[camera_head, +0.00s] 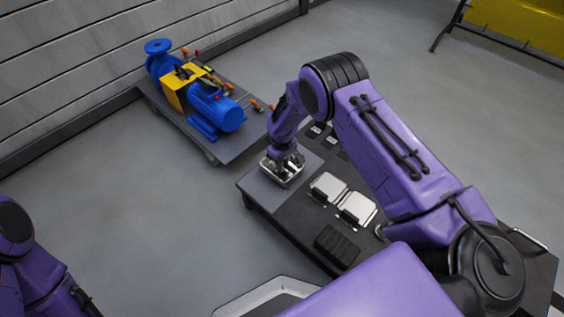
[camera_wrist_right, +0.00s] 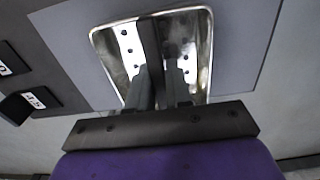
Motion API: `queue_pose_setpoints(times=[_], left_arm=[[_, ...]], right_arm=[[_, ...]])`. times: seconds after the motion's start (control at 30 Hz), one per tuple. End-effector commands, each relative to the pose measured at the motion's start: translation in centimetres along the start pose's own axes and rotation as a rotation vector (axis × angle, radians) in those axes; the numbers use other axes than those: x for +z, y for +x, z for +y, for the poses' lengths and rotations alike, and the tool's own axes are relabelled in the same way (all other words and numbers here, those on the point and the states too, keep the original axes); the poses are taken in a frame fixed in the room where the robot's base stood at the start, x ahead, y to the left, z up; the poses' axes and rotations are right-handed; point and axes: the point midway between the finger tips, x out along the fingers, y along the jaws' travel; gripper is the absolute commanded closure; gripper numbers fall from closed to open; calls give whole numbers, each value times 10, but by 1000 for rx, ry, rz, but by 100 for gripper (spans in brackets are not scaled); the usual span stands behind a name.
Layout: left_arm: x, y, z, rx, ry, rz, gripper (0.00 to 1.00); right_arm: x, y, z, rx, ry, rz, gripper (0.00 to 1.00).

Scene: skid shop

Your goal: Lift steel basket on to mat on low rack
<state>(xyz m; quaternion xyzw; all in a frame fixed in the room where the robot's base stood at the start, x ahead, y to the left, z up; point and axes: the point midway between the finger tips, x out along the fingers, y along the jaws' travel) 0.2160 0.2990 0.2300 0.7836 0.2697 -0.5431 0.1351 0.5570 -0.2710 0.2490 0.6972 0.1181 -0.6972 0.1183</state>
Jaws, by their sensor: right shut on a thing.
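The steel basket (camera_head: 294,181) is a small shiny tray with rounded corners and round holes in its floor. It is at the left end of the low rack (camera_head: 305,224), over the plain grey mat (camera_head: 264,189). My right gripper (camera_head: 287,164) points down into it and is shut on the basket, at a dark bar across its middle. In the right wrist view the basket (camera_wrist_right: 201,62) has the mat (camera_wrist_right: 248,30) around it. I cannot tell whether its underside touches the mat. Part of my left arm shows at bottom left; its gripper is out of view.
Two white-topped boxes (camera_head: 342,197) and a black ribbed block (camera_head: 337,246) sit on the rack near the mat. Small labelled dark items (camera_head: 318,130) lie behind. A blue pump (camera_head: 212,108) on a skid stands at back left. Floor left of the rack is clear.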

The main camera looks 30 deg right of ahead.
Motion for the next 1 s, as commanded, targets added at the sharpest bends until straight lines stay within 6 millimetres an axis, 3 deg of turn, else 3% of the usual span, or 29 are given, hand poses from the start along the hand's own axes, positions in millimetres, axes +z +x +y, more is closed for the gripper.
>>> queue_pose_setpoints(times=[0.37, 0.4, 0.5, 0.7, 0.8, 1.0], left_arm=[[0, 1, 0, 0, 0, 0, 60], [0, 1, 0, 0, 0, 0, 60], [0, 1, 0, 0, 0, 0, 60], [0, 1, 0, 0, 0, 0, 60], [0, 1, 0, 0, 0, 0, 60], [0, 1, 0, 0, 0, 0, 60]], right_arm=[[0, 3, 0, 0, 0, 1, 100], [0, 3, 0, 0, 0, 1, 78], [0, 3, 0, 0, 0, 1, 51], [0, 3, 0, 0, 0, 0, 51], [0, 4, 0, -1, 0, 0, 26], [0, 4, 0, -1, 0, 0, 26]])
